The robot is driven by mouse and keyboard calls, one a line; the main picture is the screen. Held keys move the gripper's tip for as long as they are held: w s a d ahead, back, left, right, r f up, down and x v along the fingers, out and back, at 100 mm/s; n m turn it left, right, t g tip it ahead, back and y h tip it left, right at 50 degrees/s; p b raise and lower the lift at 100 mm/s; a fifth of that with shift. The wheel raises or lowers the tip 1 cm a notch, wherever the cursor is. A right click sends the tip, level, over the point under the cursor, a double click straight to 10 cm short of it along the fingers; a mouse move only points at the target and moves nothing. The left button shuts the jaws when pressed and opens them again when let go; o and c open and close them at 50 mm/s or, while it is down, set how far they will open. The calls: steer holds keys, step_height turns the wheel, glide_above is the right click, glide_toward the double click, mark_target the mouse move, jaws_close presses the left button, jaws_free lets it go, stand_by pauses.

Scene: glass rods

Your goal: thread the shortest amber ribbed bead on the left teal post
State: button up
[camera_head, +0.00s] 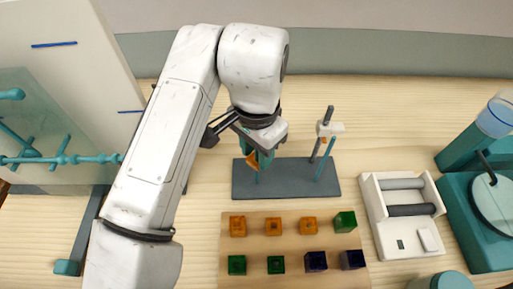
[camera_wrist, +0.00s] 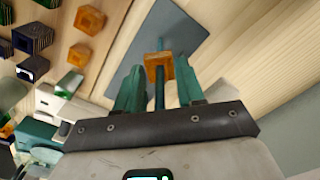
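My gripper (camera_head: 258,160) is over the left end of the dark grey base (camera_head: 290,190). In the wrist view, its two teal fingers (camera_wrist: 160,72) stand on either side of an amber bead (camera_wrist: 160,66) and appear to press on it. The left teal post (camera_wrist: 160,92) shows on both sides of this bead, so the bead looks to be around the post, above the base. The head view shows the bead (camera_head: 252,161) partly hidden by the fingers. The right teal post (camera_head: 326,163) leans at the other end of the base.
A wooden board (camera_head: 290,245) in front of the base holds several amber, green and purple beads. A rod with a white clamp (camera_head: 331,128) stands behind the right post. A white tray (camera_head: 430,240) with grey cylinders and teal equipment (camera_head: 475,215) are at right.

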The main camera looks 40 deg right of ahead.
steer(key=o, duration=0.4)
step_height(320, 180, up, 11)
steer(key=shift+f, duration=0.1)
stand_by(0.4)
steer(key=shift+a, duration=0.1)
